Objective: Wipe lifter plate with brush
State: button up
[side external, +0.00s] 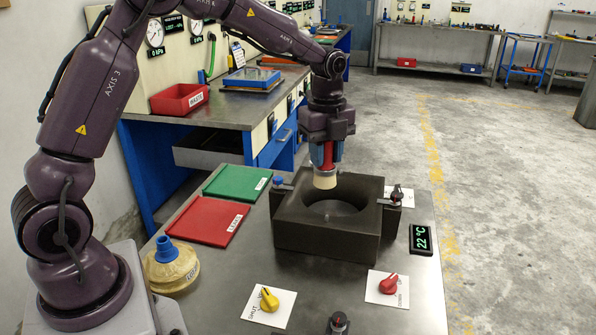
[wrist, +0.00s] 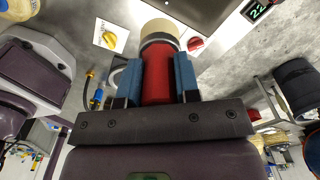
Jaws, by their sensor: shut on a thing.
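My gripper (side external: 326,150) points down and is shut on the red handle of a brush with a cream head (side external: 325,181). In the wrist view, the blue fingers of my gripper (wrist: 158,78) clasp the brush's red handle (wrist: 158,68) from both sides, and its cream end points away. A dark square block (side external: 325,242) with a round opening stands on the bench. A grey surface, apparently the lifter plate (side external: 333,208), shows inside the opening. The brush head appears over the far part of the opening; I cannot tell whether it touches anything.
Green (side external: 237,183) and red (side external: 208,221) flat trays lie left of the block. A cream container with a blue neck (side external: 172,267) stands front left. Yellow (side external: 269,299) and red (side external: 388,283) knobs are in front. A temperature display (side external: 421,239) is at right.

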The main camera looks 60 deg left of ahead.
jog(key=w+a+f, duration=0.1)
jog(key=w+a, duration=0.3)
jog(key=w, duration=0.2)
jog(key=shift+w+a+f, duration=0.1)
jog(key=shift+f, duration=3.6)
jog(key=shift+a+f, duration=0.1)
jog(key=shift+f, duration=3.55)
jog(key=shift+f, duration=0.6)
jog(key=shift+w+a+f, duration=0.1)
jog(key=shift+w+a, duration=2.5)
jog(key=shift+a, duration=0.05)
